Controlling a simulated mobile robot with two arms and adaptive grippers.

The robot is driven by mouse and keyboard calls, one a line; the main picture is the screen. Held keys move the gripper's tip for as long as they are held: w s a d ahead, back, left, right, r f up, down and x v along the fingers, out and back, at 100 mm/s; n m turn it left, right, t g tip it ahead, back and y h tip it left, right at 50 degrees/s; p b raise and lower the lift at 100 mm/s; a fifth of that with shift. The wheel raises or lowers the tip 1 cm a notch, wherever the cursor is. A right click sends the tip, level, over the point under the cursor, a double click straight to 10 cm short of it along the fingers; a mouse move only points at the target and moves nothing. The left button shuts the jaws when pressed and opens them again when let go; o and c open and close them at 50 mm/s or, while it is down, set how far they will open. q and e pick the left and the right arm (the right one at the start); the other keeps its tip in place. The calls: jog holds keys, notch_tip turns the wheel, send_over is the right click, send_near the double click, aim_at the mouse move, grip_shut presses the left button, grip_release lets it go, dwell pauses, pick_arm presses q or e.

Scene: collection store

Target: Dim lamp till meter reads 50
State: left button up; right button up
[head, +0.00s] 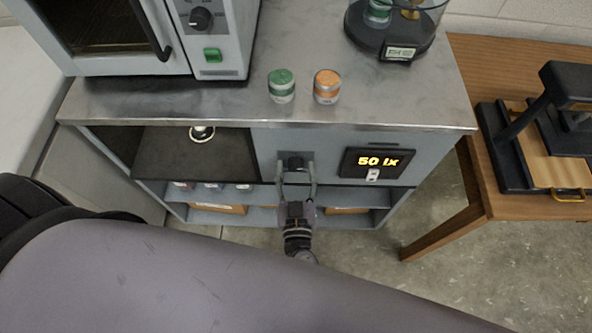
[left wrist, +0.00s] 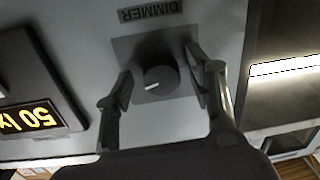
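The meter (head: 377,162) is a dark panel on the cabinet front and reads "50 lx" in yellow digits. It also shows upside down at the left of the left wrist view (left wrist: 35,118). The black dimmer knob (left wrist: 158,76) sits on a square plate under a "DIMMER" label; it also shows in the head view (head: 295,163). My left gripper (head: 297,172) is at the knob, with one finger on each side. In the left wrist view its fingers (left wrist: 158,82) look open and apart from the knob. A round, bright-rimmed fitting (head: 202,132), possibly the lamp, is in the dark bay. My right gripper is out of view.
A green-topped tin (head: 281,86) and an orange-topped tin (head: 327,87) stand on the metal top. An oven-like appliance (head: 205,60) is at the left, and a round glass-covered stand (head: 388,45) at the back. A wooden table (head: 510,206) holds a black press-like device (head: 510,150).

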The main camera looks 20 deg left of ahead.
pick_arm(q)
jog(key=shift+s, duration=0.2)
jog(key=v, duration=0.7)
dwell(0.5)
jog(key=d+f+m+g+h, duration=0.1)
jog(key=d+f+m+h, duration=0.15)
jog(key=f, duration=0.25)
jog(key=d+f+m+h, duration=0.1)
jog(key=f+m+h, duration=0.15)
jog(key=f, duration=0.35)
jog(key=s+a+f+m+g+h, duration=0.1)
jog(key=s+a+f+g+h, duration=0.2)
jog(key=f, duration=0.5)
jog(key=s+f+m+g+h, duration=0.15)
jog(key=s+f+g, duration=0.3)
jog(key=f, duration=0.45)
jog(key=s+a+f+g+y, duration=0.2)
jog(key=s+a+f+g, duration=0.1)
jog(key=s+a+f, duration=0.2)
jog(key=s+a+f+g+y, duration=0.1)
jog(key=s+a+f+g, duration=0.3)
jog(key=s+a, duration=0.6)
notch_tip(320, 180, down, 3)
jog(key=s, duration=0.2)
jog(key=shift+s+r+y+p, duration=0.2)
jog(key=shift+s+y+p, duration=0.1)
jog(key=shift+y, duration=0.05)
